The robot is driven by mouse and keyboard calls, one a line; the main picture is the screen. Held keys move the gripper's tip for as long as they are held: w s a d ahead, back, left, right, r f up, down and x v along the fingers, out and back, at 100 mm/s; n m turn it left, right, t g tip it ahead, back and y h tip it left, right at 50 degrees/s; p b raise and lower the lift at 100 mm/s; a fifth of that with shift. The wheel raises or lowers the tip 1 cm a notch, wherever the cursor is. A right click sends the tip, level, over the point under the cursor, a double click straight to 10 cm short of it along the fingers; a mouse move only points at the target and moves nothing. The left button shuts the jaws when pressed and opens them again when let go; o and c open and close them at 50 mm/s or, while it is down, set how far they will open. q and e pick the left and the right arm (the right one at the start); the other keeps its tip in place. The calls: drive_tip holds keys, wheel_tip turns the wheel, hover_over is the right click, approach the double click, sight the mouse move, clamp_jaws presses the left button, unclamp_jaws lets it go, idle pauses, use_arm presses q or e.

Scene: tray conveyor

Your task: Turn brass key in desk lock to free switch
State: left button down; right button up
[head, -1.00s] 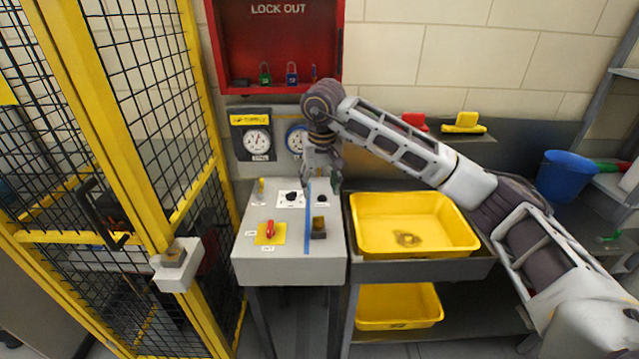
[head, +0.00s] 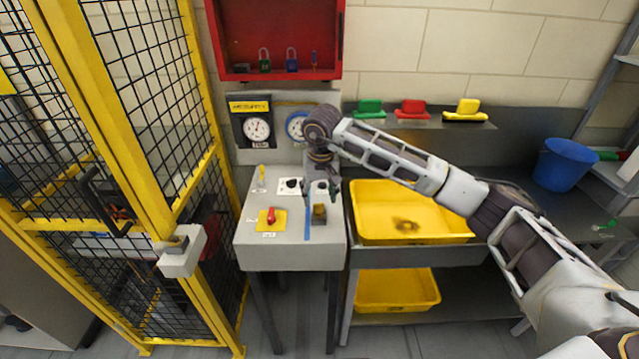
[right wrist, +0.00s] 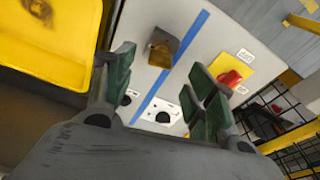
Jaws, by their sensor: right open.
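The grey desk (head: 285,256) carries a brass-coloured block-like piece (head: 319,214) right of a blue strip (head: 307,225); I cannot make out a key shape on it. The piece also shows in the right wrist view (right wrist: 163,47). Left of the strip a red switch (head: 270,215) sits on a yellow plate. A black round lock or hole (head: 291,184) is on a white plate behind it. My right gripper (head: 320,189) is open and empty over the back right of the desk, behind the brass piece. Its green-padded fingers show in the wrist view (right wrist: 163,88). My left gripper is out of view.
A yellow mesh fence (head: 190,120) stands left, with a grey box (head: 182,262) on its post. A yellow bin (head: 410,232) is right of the desk. Gauges (head: 257,128) and a red lockout cabinet (head: 275,77) stand behind. My right arm spans above the bin.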

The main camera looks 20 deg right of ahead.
sight(318, 204)
drive_tip(key=shift+w+f+p, duration=0.2)
drive_tip(key=shift+f, duration=1.2)
drive_tip(key=shift+w+f+p, duration=0.2)
drive_tip(key=shift+f, duration=1.15)
drive_tip(key=c, duration=1.2)
drive_tip(key=shift+m, duration=0.3)
drive_tip(key=shift+m+b, duration=0.45)
drive_tip(key=shift+m, duration=0.75)
drive_tip(key=shift+m+h, duration=0.3)
